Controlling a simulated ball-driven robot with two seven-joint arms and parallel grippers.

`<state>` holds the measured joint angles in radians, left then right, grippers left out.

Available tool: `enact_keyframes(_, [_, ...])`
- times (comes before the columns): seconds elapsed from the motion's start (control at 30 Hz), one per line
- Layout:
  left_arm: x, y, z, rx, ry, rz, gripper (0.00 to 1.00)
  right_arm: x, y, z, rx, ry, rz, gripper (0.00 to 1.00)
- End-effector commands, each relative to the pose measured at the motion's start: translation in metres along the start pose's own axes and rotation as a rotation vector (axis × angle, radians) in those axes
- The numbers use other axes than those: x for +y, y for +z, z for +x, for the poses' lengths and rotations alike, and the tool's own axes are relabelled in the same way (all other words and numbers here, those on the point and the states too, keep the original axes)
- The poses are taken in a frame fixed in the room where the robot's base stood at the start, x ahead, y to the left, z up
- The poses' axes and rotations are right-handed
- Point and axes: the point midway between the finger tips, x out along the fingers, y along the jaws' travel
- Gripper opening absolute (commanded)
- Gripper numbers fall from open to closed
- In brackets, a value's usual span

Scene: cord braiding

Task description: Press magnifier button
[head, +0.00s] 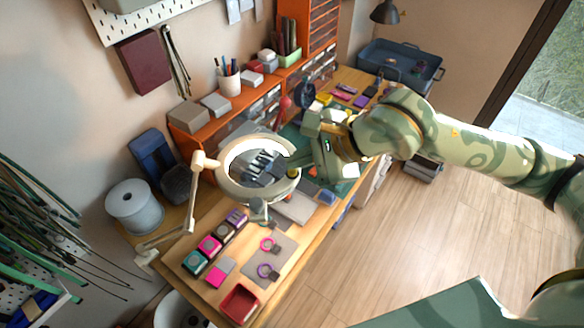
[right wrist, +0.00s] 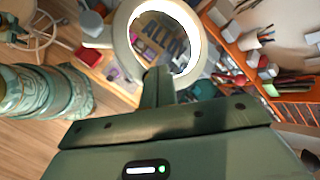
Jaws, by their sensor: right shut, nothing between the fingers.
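The magnifier (head: 229,185) is a white ring lamp on a jointed white arm (head: 196,185), clamped at the bench's left edge. Its ring is lit, and dark pieces show through the lens. My right gripper (head: 288,164) is shut and empty at the ring's right side. In the right wrist view, the shut fingers (right wrist: 158,78) overlap the lower rim of the lit ring (right wrist: 122,48). I cannot tell whether they touch it. I cannot make out the button for certain; the fingers may hide it. My left gripper is not in view.
The wooden bench (head: 283,290) carries several coloured blocks (head: 209,245), a red tray (head: 239,302) and a grey mat (head: 285,250). Orange drawers (head: 190,148) line the back. A white spool (head: 134,207) stands left. Open floor (head: 420,235) lies right.

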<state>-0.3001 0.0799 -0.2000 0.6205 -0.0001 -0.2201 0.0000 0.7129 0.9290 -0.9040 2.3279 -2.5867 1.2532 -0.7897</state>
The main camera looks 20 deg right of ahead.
Motion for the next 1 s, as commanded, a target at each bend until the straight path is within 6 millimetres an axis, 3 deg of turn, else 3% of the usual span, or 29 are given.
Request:
enact_keyframes(0.17, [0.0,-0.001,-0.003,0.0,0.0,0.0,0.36,-0.003,0.002,-0.003,0.0,-0.001,-0.001,0.0])
enact_keyframes(0.63, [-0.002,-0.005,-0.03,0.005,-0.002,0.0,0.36,-0.03,0.029,-0.04,-0.001,-0.003,-0.002,0.0])
enact_keyframes(1.0, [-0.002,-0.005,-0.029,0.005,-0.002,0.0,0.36,-0.03,0.03,-0.042,0.0,0.0,0.0,0.0])
